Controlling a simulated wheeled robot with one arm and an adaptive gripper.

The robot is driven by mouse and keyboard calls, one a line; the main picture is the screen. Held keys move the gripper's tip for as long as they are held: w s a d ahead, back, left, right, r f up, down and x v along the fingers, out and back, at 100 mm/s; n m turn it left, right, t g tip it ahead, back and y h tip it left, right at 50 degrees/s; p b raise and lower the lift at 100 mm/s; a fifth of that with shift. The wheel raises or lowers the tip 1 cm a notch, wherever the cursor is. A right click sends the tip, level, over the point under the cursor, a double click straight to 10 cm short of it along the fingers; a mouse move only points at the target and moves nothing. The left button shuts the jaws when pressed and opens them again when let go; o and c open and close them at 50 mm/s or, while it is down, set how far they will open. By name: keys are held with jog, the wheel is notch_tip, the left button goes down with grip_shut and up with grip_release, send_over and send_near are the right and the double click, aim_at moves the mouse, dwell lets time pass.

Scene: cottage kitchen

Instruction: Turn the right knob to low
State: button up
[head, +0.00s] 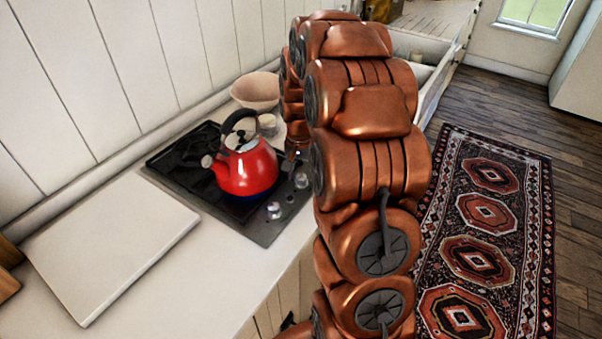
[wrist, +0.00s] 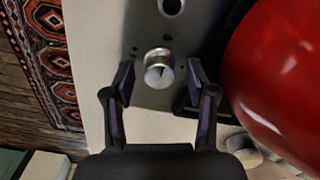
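In the wrist view, a round silver knob (wrist: 158,72) with a dark pointer line stands on the grey cooktop panel. My gripper (wrist: 161,80) is open, with one finger on each side of this knob and a visible gap to both. A second knob (wrist: 172,7) is cut by the top edge. In the head view, two knobs show on the cooktop's front strip, a nearer one (head: 274,210) and a farther one (head: 301,181). My arm hides most of my gripper and the cooktop's far end there.
A red kettle (head: 246,170) stands on the cooktop, blue at its base; it is close to my right finger in the wrist view (wrist: 285,75). A bowl (head: 256,91) sits behind it. A white board (head: 110,240) lies on the near counter. A patterned rug (head: 480,255) covers the floor.

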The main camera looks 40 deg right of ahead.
grip_shut()
jog(key=shift+f+b, duration=0.1)
jog(key=shift+b, duration=0.3)
jog(key=n+b, duration=0.3)
jog(key=shift+f, duration=0.2)
jog(key=n+b, duration=0.3)
jog(key=shift+r+n, duration=0.1)
jog(key=shift+n, duration=0.2)
jog(key=n+b, duration=0.2)
jog(key=n, duration=0.2)
jog(key=shift+d+r, duration=0.15)
jog(key=shift+n+b, duration=0.55)
jog(key=shift+n, duration=1.55)
